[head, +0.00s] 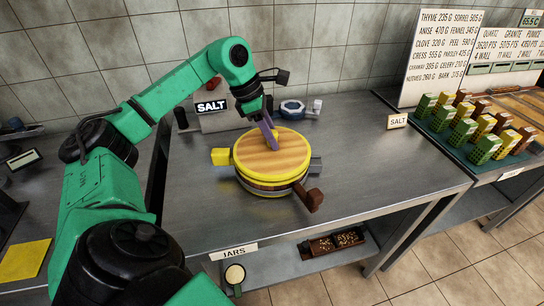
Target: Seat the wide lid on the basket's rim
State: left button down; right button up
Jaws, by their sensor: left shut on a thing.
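The wide lid (285,158) is round, with a striped wooden top and a yellow edge. Lid and basket look lined up, but I cannot tell whether the lid touches the rim all round. My right gripper is not in view.
Blocks stick out around the basket: yellow (220,156) left, grey (315,164) right, brown (313,200) front. A SALT sign (212,106) and a blue-ringed round item (292,107) stand behind. The steel table (390,170) is clear to the right. Several coloured blocks stand far right.

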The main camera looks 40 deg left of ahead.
pick_arm(q)
jog(key=shift+f, duration=0.3)
jog(key=shift+c, duration=2.2)
grip_release()
jog(key=shift+s, duration=0.1)
jog(key=shift+d, duration=0.1)
jog(key=shift+c, duration=1.1)
jog(key=shift+c, duration=0.8)
jog(key=o, duration=0.6)
jog(key=shift+f, duration=0.1)
